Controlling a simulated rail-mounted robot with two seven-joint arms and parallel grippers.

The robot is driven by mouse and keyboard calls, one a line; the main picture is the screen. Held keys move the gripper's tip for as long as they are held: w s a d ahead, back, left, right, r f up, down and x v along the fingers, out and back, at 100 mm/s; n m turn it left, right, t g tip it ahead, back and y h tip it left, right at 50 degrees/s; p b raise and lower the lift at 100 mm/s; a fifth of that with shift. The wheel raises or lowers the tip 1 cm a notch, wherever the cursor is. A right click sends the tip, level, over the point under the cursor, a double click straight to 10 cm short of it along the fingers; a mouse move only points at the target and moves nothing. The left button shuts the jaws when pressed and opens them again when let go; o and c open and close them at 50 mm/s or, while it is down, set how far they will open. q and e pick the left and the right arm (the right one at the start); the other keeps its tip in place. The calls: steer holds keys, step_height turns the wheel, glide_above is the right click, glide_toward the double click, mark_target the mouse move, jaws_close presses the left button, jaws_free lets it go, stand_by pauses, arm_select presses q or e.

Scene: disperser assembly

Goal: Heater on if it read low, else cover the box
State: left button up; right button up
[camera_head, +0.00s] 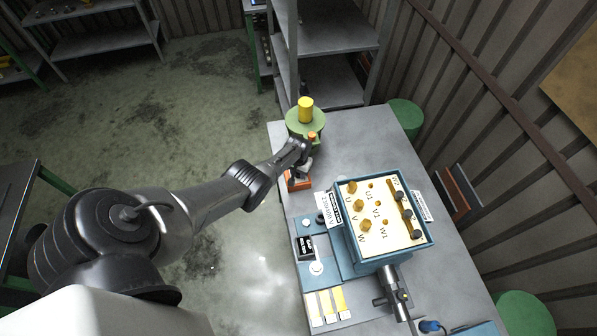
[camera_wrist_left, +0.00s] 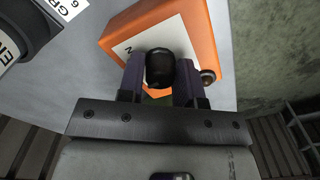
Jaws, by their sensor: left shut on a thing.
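My left gripper (camera_head: 301,160) reaches the far left part of the table, over an orange device (camera_head: 298,183). In the left wrist view, the orange device (camera_wrist_left: 197,35) has a white face with a letter "N". My left gripper (camera_wrist_left: 160,80) is shut on a black knob (camera_wrist_left: 159,68) at that face. Any reading on the device is hidden or too small to tell. The blue box (camera_head: 365,245) stands uncovered, showing a cream panel (camera_head: 372,190) with several brass terminals marked U, V, W and U1, V1, W1. A black switch-like unit (camera_head: 306,248) sits left of it; its label is unclear.
A green round piece with a yellow cylinder (camera_head: 306,103) stands at the table's far end. A white label plate (camera_head: 328,210) and yellow-and-white strips (camera_head: 326,303) lie left of the box. A metal fitting (camera_head: 391,290) projects from its front. The far right tabletop (camera_head: 365,130) is clear.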

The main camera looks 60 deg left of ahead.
arm_select(q)
steer(key=m, duration=0.6)
steer(key=shift+m+b, duration=0.3)
steer(key=shift+m, duration=2)
steer(key=o, duration=0.9)
steer(key=shift+o, duration=0.2)
